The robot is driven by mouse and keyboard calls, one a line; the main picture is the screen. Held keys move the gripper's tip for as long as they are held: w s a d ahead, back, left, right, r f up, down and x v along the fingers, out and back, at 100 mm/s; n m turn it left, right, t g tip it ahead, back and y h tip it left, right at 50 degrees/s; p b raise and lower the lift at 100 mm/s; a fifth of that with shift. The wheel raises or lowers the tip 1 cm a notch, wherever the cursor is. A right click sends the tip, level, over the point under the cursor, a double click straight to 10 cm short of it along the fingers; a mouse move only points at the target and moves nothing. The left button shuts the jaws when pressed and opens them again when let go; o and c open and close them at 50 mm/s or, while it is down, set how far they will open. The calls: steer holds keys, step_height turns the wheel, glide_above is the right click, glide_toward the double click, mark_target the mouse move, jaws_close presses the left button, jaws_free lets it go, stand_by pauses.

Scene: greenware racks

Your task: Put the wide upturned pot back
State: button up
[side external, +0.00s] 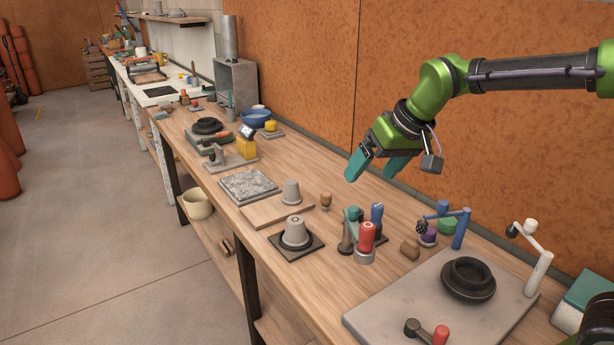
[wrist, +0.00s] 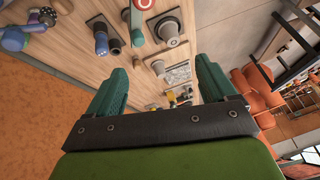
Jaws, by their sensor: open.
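A grey upturned pot with a wide rim (side external: 295,232) stands on a dark square tile (side external: 280,244) on the workbench. A narrower grey upturned pot (side external: 291,193) stands behind it on a pale wooden board (side external: 256,216). In the wrist view the wide pot (wrist: 168,29) and the narrower one (wrist: 158,67) show beyond the fingers. My gripper (side external: 371,175) is open and empty, with teal fingers, high above the bench near the orange wall. It is apart from both pots, to their right and higher.
Red-, blue- and teal-topped tools (side external: 367,237) stand just right of the wide pot. A grey slab (side external: 400,302) with a black ring (side external: 468,279) lies at front right. A speckled grey slab (side external: 248,185) lies left of the wooden board. A white angled stand (side external: 537,262) rises at right.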

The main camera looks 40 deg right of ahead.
steer(key=s+d+m+t, duration=0.1)
steer(key=s, duration=0.7)
steer(key=shift+s+d+r+y, duration=0.3)
steer(key=shift+r, duration=0.1)
steer(key=shift+m+t, duration=0.4)
steer(key=shift+m, duration=0.1)
steer(key=s+f, duration=0.1)
steer(key=s, duration=0.2)
steer(key=s+f, duration=0.1)
steer(key=s, duration=0.2)
steer(key=s+f, duration=0.1)
steer(key=s, duration=0.2)
steer(key=shift+d+f, duration=0.1)
steer(key=shift+d, duration=0.15)
steer(key=shift+c, duration=0.7)
steer(key=shift+w, duration=0.1)
